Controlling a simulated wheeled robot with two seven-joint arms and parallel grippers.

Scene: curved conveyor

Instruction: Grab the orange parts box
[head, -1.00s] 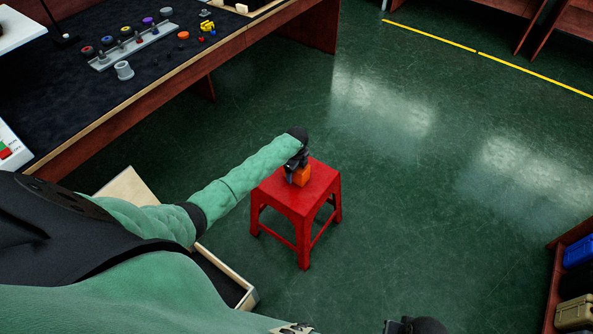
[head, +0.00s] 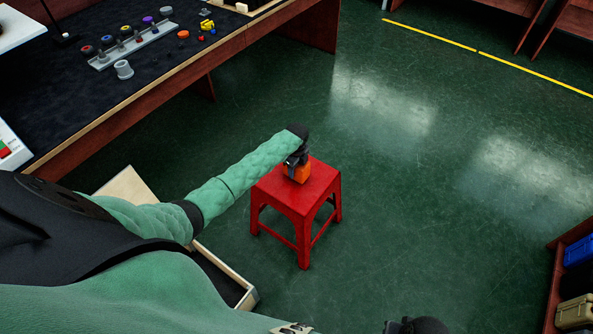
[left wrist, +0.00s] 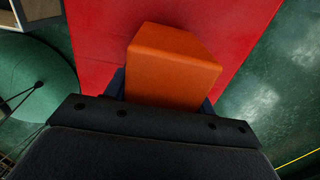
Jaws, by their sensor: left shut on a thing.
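The orange parts box (head: 299,174) is at the top of the red stool (head: 310,196), under my left gripper (head: 296,163). My left gripper is shut on the box. In the left wrist view the orange box (left wrist: 172,62) shows above the dark gripper body (left wrist: 150,122), with the red stool top (left wrist: 95,30) behind it. Part of the box is hidden by the gripper. I cannot tell whether the box touches the stool. A dark part of my right arm shows at the bottom edge of the head view, but its fingers are not clear.
A dark-topped workbench (head: 70,110) with several small parts and a grey rack (head: 130,46) stands at the upper left. An open wooden drawer (head: 240,290) is near my left arm. Shelves with a blue case (head: 578,250) stand at the right. The green floor around the stool is clear.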

